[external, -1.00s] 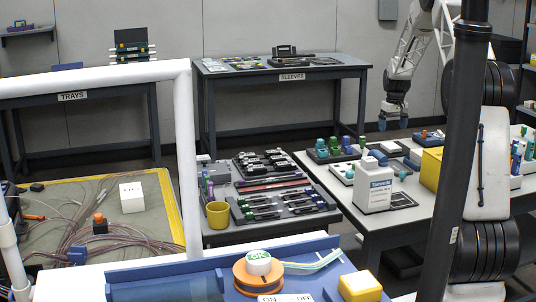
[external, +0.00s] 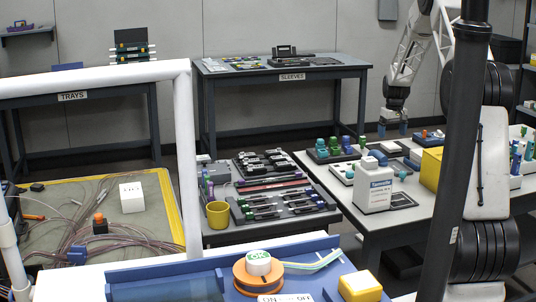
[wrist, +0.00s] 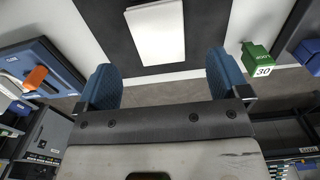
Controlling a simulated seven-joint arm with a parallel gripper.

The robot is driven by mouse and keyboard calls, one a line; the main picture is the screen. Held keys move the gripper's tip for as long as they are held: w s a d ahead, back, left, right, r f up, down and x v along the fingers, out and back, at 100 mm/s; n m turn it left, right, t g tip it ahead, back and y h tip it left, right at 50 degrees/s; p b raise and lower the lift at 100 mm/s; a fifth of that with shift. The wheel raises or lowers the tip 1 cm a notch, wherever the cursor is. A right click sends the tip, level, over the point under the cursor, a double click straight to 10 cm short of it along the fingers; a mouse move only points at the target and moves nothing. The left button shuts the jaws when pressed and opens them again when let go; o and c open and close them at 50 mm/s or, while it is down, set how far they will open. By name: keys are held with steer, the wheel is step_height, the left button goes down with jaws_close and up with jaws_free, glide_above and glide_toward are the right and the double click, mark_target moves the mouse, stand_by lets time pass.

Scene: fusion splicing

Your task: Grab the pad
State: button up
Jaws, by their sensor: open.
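A flat white pad (wrist: 157,30) lies on a dark mat (wrist: 100,25) at the top middle of the wrist view. In the external view a small white pad (external: 391,146) shows on the right-hand table, just below my gripper (external: 393,130). In the wrist view my gripper (wrist: 164,80) has its two blue fingers wide apart with nothing between them.
A green container (wrist: 258,58) marked 30 stands right of the pad. A white bottle (external: 374,190), a yellow box (external: 432,168) and racks with blue and green caps (external: 335,148) share the right-hand table. A blue case with an orange part (wrist: 35,78) is at left.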

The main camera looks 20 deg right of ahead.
mark_target(391, 145)
steer(key=shift+f, duration=2.6)
steer(key=c, duration=1)
